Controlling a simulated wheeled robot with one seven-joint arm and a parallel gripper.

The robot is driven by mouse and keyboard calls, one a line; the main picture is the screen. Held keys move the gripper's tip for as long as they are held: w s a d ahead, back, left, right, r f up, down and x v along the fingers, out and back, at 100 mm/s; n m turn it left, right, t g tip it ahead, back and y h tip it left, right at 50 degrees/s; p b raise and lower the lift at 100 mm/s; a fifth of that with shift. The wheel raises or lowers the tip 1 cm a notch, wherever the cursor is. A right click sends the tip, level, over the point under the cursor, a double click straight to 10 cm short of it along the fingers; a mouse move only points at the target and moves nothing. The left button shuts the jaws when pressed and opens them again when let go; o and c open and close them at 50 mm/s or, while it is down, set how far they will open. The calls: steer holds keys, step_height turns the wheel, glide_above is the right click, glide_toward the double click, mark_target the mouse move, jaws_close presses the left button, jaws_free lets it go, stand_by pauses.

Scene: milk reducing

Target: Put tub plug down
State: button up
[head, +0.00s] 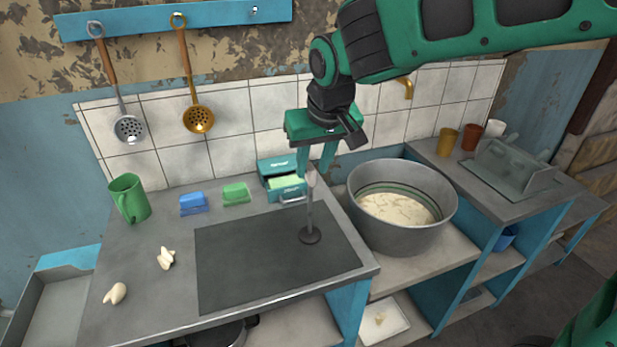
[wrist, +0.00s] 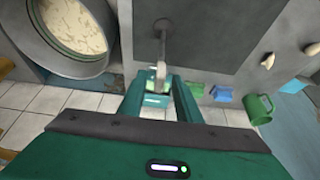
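The tub plug (head: 310,215) is a thin grey rod with a paler grip at the top and a dark round disc at its foot. It is upright over the right part of the dark mat (head: 235,262); I cannot tell whether the disc touches it. My gripper (head: 313,174) points down from above, its green fingers on either side of the plug's pale top. In the wrist view the tub plug (wrist: 162,45) extends from between my fingertips (wrist: 160,76), which look closed on the grip. The fingers hide part of the grip.
A large metal tub (head: 440,220) with pale contents stands close on the right. Behind the plug is a green box (head: 281,167). A blue block (head: 193,203), green block (head: 236,193), green mug (head: 128,198) and garlic-like pieces (head: 116,293) lie left. The mat's left part is clear.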

steer(key=shift+v, duration=1.8)
steer(key=s+d+f+m+g+h, duration=0.1)
steer(key=s+d+f+m, duration=0.15)
steer(key=d, duration=0.95)
steer(key=s+d+f+m+g+h, duration=0.15)
steer(key=s+d, duration=0.25)
steer(key=d, duration=0.7)
steer(key=s+d+f+m+g, duration=0.1)
steer(key=s+d+f+m, duration=0.1)
steer(key=s+d, duration=0.4)
steer(key=s+d+f+m+y, duration=0.1)
steer(key=s+d+f+m, duration=0.2)
steer(key=s, duration=1)
steer(key=d+f, duration=0.1)
steer(key=d, duration=0.2)
steer(key=shift+d+m+g, duration=0.3)
steer(key=shift+d+g, duration=0.05)
steer(key=shift+w+f+y, duration=0.1)
steer(key=shift+y, duration=0.15)
